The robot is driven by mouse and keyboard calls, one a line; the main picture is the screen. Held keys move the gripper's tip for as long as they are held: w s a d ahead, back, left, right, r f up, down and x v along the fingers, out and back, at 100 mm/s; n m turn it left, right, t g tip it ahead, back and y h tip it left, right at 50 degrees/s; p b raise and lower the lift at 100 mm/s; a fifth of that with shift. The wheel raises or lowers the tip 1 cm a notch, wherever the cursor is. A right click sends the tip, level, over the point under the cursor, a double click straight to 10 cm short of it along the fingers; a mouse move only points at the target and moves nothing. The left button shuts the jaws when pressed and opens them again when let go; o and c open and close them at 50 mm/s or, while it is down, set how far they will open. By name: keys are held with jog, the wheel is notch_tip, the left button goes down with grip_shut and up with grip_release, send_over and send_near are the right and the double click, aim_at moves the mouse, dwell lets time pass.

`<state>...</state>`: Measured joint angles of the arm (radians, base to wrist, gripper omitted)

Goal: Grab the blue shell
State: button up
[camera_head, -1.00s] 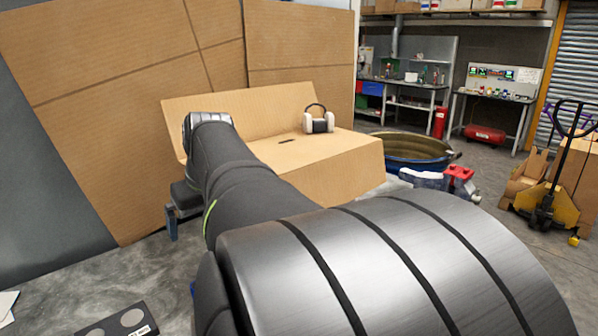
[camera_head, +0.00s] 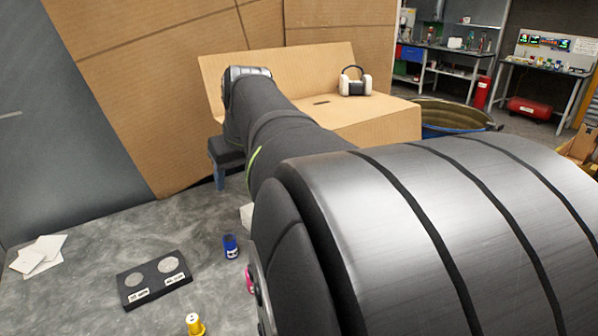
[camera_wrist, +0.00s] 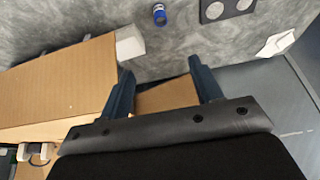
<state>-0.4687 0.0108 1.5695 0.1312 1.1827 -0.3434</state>
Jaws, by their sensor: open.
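The blue shell (camera_head: 230,246) is a small dark blue cylinder with a pale label, upright on the grey mottled table. It also shows at the top of the wrist view (camera_wrist: 159,14), beyond my fingertips. My gripper (camera_wrist: 162,72) is open, with two blue fingers apart and nothing held between them. In the head view my gripper (camera_head: 219,180) is at the far end of my arm, near the cardboard box, behind and left of the shell. The shell stands apart from my fingers.
A black two-well tray (camera_head: 130,296) with labels lies left of the shell. A yellow cylinder (camera_head: 195,324) is in front, and a pink item (camera_head: 249,279) is partly hidden by my arm. White papers (camera_head: 38,256) lie far left.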

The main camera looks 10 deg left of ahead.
jog(key=w+a+f+n+g+h, duration=0.2)
jog(key=w+a+f+n, duration=0.1)
jog(key=w+a+f, duration=0.25)
jog(key=n+g+h, duration=0.1)
jog(key=n, duration=0.1)
send_over(230, 247)
jog(key=w, duration=0.2)
notch_tip(230, 247, down, 8)
jog(key=shift+n, duration=0.3)
notch_tip(230, 247, down, 12)
jog(key=shift+s+a+f, duration=0.15)
jog(key=shift+f, duration=0.1)
jog(key=shift+a+f, duration=0.15)
jog(key=shift+f, duration=1.25)
jog(key=shift+a+f, duration=0.1)
jog(key=shift+f, duration=1.25)
jog(key=c, duration=1.1)
